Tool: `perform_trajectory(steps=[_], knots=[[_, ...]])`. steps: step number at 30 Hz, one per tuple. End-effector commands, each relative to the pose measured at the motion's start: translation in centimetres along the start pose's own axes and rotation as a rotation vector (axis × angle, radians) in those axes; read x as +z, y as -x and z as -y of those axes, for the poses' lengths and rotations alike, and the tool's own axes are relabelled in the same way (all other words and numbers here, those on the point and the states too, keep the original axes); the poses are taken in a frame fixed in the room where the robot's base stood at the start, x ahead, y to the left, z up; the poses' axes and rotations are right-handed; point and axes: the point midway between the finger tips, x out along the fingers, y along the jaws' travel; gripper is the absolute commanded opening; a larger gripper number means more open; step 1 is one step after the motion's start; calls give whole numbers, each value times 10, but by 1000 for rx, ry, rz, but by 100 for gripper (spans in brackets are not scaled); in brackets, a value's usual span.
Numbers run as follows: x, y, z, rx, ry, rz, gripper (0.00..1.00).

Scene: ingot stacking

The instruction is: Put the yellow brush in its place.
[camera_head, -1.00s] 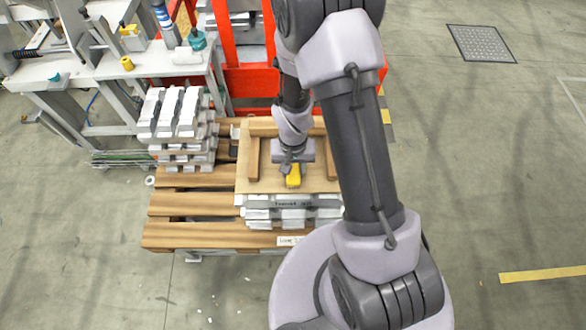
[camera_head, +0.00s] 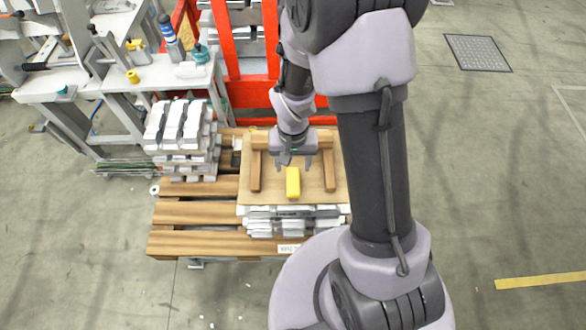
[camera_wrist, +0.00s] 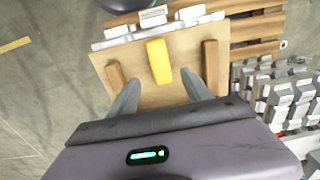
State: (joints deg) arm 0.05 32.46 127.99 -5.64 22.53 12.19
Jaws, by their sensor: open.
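The yellow brush (camera_head: 292,183) lies on a wooden board (camera_head: 318,198) between two raised wooden strips. The board rests on a stack of grey ingots (camera_head: 290,221) on the pallet. My gripper (camera_head: 294,163) is open and empty, just behind the brush in the head view. In the wrist view the brush (camera_wrist: 158,62) lies ahead of my gripper (camera_wrist: 156,92), with the fingertips spread to either side of its near end. The brush shows clear of the fingers. Its underside is hidden.
A second ingot stack (camera_head: 182,140) stands on the pallet (camera_head: 190,214) to the left. A workbench (camera_head: 150,82) with tools and bottles is at the upper left. A red frame (camera_head: 245,92) stands behind the pallet. Open floor lies at the right.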

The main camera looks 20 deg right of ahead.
Motion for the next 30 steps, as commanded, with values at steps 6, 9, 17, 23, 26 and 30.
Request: perform_trajectory(steps=[6, 9, 17, 23, 26, 30], knots=[[-3, 60, 3, -29, -16, -58, 58], [9, 135, 4, -86, -41, -149, 58], [102, 273, -1, -277, -71, -369, 58], [135, 292, -2, -337, -65, -424, 58], [136, 292, -2, -338, -64, -424, 58], [135, 290, -2, -338, -65, -424, 58]])
